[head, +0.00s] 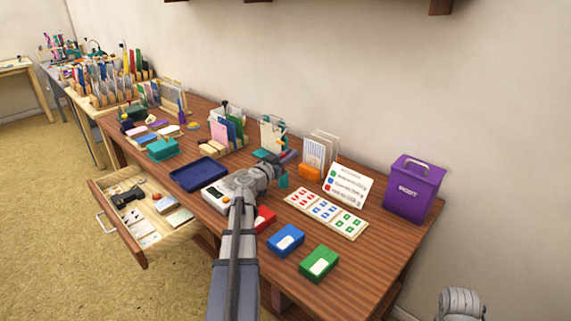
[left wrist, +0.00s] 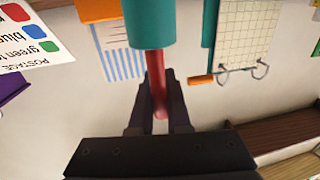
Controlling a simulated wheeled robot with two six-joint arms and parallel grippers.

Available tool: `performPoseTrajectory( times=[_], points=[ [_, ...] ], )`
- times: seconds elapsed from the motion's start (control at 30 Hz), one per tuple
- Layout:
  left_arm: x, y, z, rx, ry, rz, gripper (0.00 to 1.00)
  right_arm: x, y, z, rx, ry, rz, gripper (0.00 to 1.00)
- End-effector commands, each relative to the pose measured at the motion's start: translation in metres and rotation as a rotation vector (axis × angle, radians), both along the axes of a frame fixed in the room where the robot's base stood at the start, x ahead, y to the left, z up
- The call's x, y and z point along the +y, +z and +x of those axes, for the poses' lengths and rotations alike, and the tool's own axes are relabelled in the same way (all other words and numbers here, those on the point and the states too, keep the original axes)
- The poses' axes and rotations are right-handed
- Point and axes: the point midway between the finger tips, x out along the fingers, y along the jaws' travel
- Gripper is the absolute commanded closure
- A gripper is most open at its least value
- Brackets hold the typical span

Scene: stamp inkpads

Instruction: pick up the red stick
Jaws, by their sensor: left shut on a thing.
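The red stick (left wrist: 156,80) shows in the left wrist view, running between the fingers of my left gripper (left wrist: 160,105), which is shut on it. One end of the stick meets a teal cylinder (left wrist: 165,22) at the top of that view. I cannot tell whether the stick is still inside the cylinder or in front of it. In the head view my left gripper (head: 289,158) is over the middle of the table, just above the small teal cylinder (head: 283,181). The stick is too small to make out there.
Red (head: 264,219), blue (head: 286,240) and green (head: 318,263) inkpads stand along the front. A card of stamps (head: 326,214), a leaning sign (head: 347,186) and a purple box (head: 413,188) are to the right. A drawer (head: 145,210) stands open at the left.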

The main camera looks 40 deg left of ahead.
Motion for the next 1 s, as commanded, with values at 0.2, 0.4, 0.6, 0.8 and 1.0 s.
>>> performPoseTrajectory(
  times=[0.2, 0.4, 0.6, 0.8, 1.0],
  points=[
    [0.000, 0.008, 0.000, 0.000, 0.000, 0.000, 1.00, 0.000, 0.008, 0.000, 0.000, 0.000, 0.000, 0.00],
    [0.000, 0.030, 0.000, 0.000, 0.000, 0.000, 1.00, 0.000, 0.030, 0.000, 0.000, 0.000, 0.000, 0.00],
    [0.000, 0.061, 0.000, 0.000, 0.000, 0.000, 1.00, 0.000, 0.061, 0.000, 0.000, 0.000, 0.000, 0.00],
    [0.000, 0.091, 0.000, 0.000, 0.000, 0.000, 1.00, 0.000, 0.091, 0.000, 0.000, 0.000, 0.000, 0.00],
    [0.000, 0.101, 0.000, 0.000, 0.000, 0.000, 1.00, 0.000, 0.101, 0.000, 0.000, 0.000, 0.000, 0.00]
  ],
)
